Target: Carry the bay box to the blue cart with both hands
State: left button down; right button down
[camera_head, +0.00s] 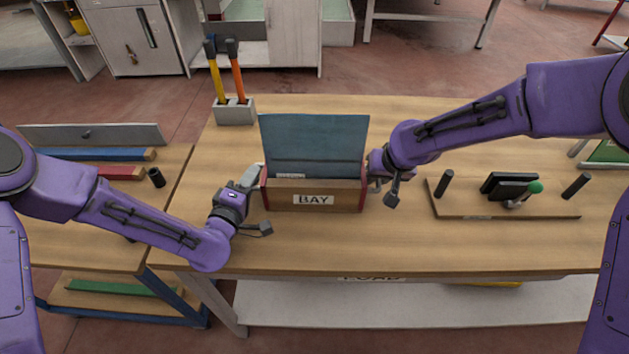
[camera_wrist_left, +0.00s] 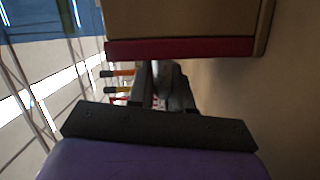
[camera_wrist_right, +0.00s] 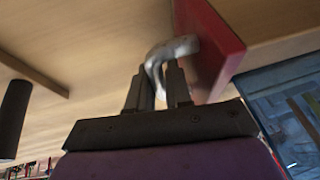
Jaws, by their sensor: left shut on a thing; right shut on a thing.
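The bay box (camera_head: 340,197) is a wooden box with red ends and a "BAY" label, in the middle of the table in the head view. A blue-tinted glass sheet (camera_head: 315,140) stands upright in it. My left gripper (camera_head: 254,190) is shut at the box's left end; the left wrist view shows its fingers (camera_wrist_left: 165,85) against the red end (camera_wrist_left: 180,48). My right gripper (camera_head: 375,180) is at the right end. In the right wrist view its fingers (camera_wrist_right: 160,85) are shut on a pale curved handle (camera_wrist_right: 172,50) on the red end. I cannot tell whether the box touches the table.
A grey block (camera_head: 234,112) with yellow and orange handled tools stands behind left. A wooden board (camera_head: 500,205) with black posts and a green-knobbed clamp lies right. A lower table (camera_head: 105,215) with coloured strips adjoins at left. The front tabletop is clear.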

jog(key=shift+r, duration=0.15)
